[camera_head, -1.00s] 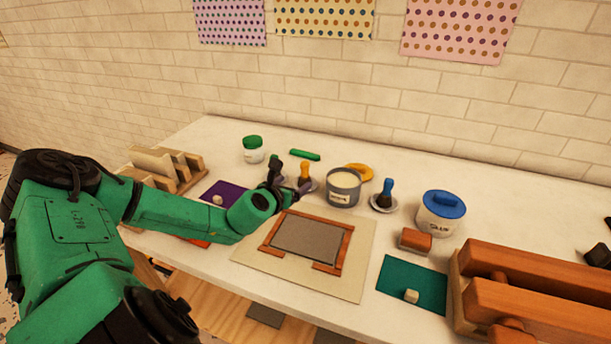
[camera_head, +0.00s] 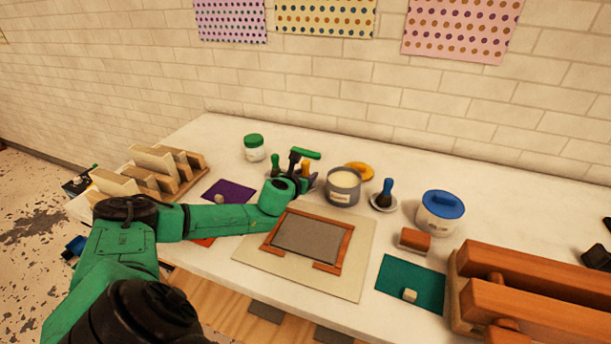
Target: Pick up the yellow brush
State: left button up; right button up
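The yellow brush (camera_head: 306,168) stands upright on the table in the head view, between a green brush (camera_head: 276,165) and the grey pot (camera_head: 343,186). Its lower part is mostly hidden behind my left gripper. My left gripper (camera_head: 301,172), black at the end of the green arm, is right at the brush and overlaps it in the picture. Its fingers are small and dark, so I cannot tell whether they touch the brush or are shut. My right gripper is out of view.
A blue brush (camera_head: 387,193) stands right of the pot, and a white jar with a blue lid (camera_head: 441,210) is farther right. A wooden-framed grey plate (camera_head: 308,237) lies in front. A wooden rack (camera_head: 160,168) is left; a wooden press (camera_head: 530,285) is right.

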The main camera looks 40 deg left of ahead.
pick_arm(q)
grip_shut()
notch_tip(320, 180, up, 20)
jog(key=p, duration=0.3)
jog(key=shift+p, duration=0.4)
